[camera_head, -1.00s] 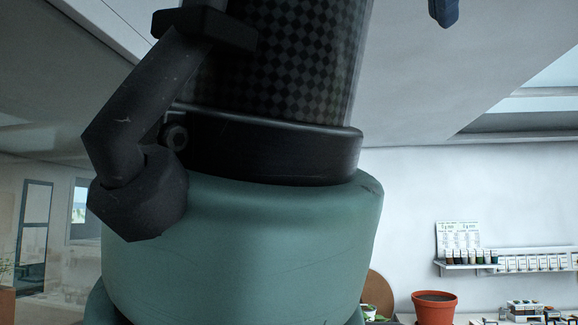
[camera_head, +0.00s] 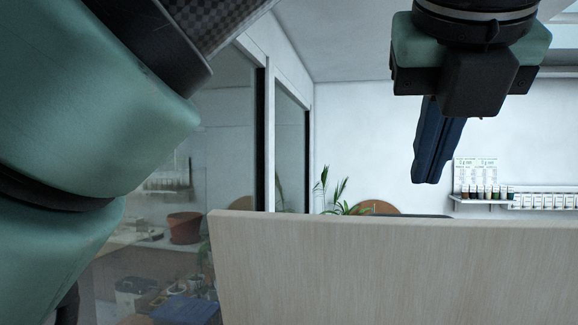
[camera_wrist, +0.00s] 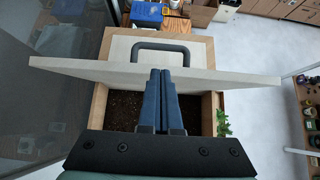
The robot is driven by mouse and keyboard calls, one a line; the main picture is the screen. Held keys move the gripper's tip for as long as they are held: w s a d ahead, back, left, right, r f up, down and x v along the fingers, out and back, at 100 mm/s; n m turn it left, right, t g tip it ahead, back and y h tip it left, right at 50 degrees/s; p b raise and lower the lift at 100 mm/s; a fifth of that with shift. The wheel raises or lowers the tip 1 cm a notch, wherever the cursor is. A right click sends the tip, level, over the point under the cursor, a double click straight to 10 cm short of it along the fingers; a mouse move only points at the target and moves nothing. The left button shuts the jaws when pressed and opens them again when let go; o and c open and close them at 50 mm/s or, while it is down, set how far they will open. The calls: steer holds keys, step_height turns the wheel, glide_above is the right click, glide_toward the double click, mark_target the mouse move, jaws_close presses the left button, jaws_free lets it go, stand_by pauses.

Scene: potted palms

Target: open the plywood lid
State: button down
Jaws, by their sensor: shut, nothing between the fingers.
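The plywood lid (camera_head: 400,275) is a pale wooden panel standing raised across the lower right of the head view. In the wrist view the lid (camera_wrist: 90,70) shows nearly edge-on, above a wooden box (camera_wrist: 98,108) with dark soil (camera_wrist: 125,110) inside. A dark bar handle (camera_wrist: 160,46) projects beyond the lid's far edge. My gripper (camera_head: 428,180) has dark blue fingers pressed together with nothing between them. In the wrist view the closed fingertips (camera_wrist: 160,72) lie at the near side of the lid, over the soil. I cannot tell whether they touch it.
Glass panes (camera_head: 228,130) stand at the left. A leafy plant (camera_head: 338,200) shows behind the lid, and a wall shelf (camera_head: 515,203) holds small pots and packets. A blue crate (camera_wrist: 150,14) sits beyond the box. Clear floor (camera_wrist: 250,60) shows to the right.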

steer(key=p+x, duration=0.2)
steer(key=x, duration=0.6)
steer(key=shift+w+f, duration=0.1)
steer(key=shift+w, duration=0.05)
